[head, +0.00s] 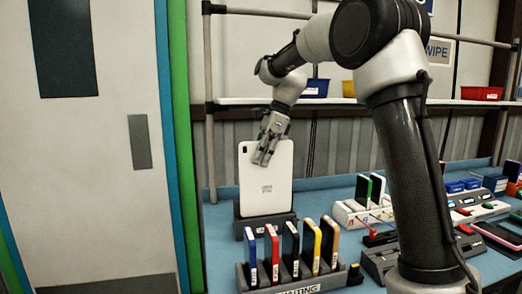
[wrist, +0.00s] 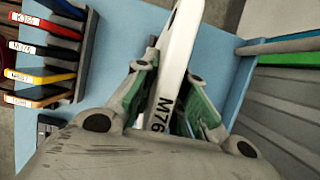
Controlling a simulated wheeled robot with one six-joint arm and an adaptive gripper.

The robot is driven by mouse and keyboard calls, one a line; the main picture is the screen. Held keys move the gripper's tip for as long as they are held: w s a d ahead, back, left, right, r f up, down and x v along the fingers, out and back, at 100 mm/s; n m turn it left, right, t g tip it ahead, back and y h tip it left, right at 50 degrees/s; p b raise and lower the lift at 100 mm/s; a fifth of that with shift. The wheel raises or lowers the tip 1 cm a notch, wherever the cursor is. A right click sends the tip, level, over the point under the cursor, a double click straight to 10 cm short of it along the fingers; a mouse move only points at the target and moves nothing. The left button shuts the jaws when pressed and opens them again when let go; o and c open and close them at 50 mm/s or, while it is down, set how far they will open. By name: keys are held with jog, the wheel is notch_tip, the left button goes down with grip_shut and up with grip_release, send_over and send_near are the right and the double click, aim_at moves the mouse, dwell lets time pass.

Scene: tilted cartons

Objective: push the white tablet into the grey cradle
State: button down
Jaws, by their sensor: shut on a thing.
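The white tablet (head: 266,184) stands nearly upright at the left of the blue bench in the head view. Its lower edge meets the grey cradle (head: 249,228); I cannot tell how deep it sits. My gripper (head: 264,156) is at the tablet's upper part, with its fingers across the face that I see. In the wrist view my gripper (wrist: 172,88) has one green-padded finger on each side of the tablet (wrist: 176,45), which shows edge-on with part of a label. The cradle is not clearly seen in the wrist view.
A rack (head: 298,276) of several coloured tablets stands just in front of the cradle. A white holder (head: 351,211) with dark tablets is to the right. More devices fill the bench's right side. A metal post (head: 210,110) and shelf (head: 240,101) stand behind.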

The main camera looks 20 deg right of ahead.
jog(key=shift+f, duration=2.05)
jog(key=shift+a, duration=0.2)
jog(key=shift+f, duration=0.5)
dwell(0.7)
jog(key=c, duration=1)
grip_release()
jog(key=shift+r, duration=0.1)
jog(key=shift+r, duration=3.45)
